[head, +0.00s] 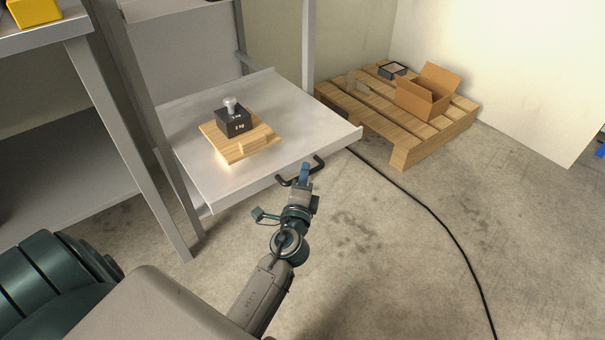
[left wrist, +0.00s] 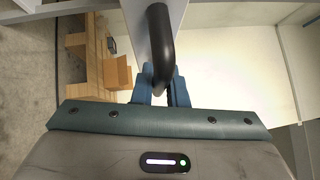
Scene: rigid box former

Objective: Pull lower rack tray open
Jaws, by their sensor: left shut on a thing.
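The lower rack tray (head: 300,108) is a grey metal shelf that sticks out past the front posts of the rack. A wooden board (head: 235,150) lies on it with a black block-shaped weight (head: 233,122) on top. A black bar handle (head: 318,163) is on the tray's front edge. My left gripper (head: 304,172) is at this handle, its blue fingers shut on it. In the left wrist view the handle (left wrist: 161,35) runs down between the blue fingers (left wrist: 160,92). My right gripper is in neither view.
A wooden pallet (head: 405,150) holding an open cardboard box (head: 425,95) and a small dark box (head: 392,70) stands right of the rack. A black cable (head: 440,222) crosses the floor. A second shelf (head: 50,40) stands left. Floor before the tray is largely clear.

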